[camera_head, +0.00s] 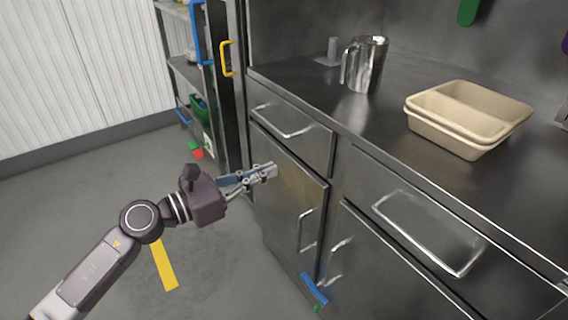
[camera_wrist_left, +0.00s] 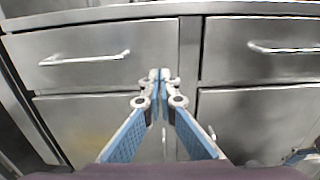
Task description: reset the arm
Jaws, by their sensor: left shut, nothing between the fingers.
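My left arm comes in from the left in the head view. Its gripper (camera_head: 268,171) is shut and empty, in front of the steel cabinet door (camera_head: 290,190) below the left drawer (camera_head: 290,122). In the left wrist view the two blue-padded fingers of the gripper (camera_wrist_left: 160,76) meet at their tips. Behind them are the left drawer (camera_wrist_left: 85,68) and the right drawer (camera_wrist_left: 262,62), both closed. I cannot tell whether the fingertips touch the cabinet.
A steel pitcher (camera_head: 366,66) and stacked beige trays (camera_head: 462,136) stand on the steel counter (camera_head: 375,115). Handles stick out from the cabinet front. A shelf rack (camera_head: 187,70) stands at the back left. A yellow strip (camera_head: 165,265) lies on the floor, which is otherwise mostly open at left.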

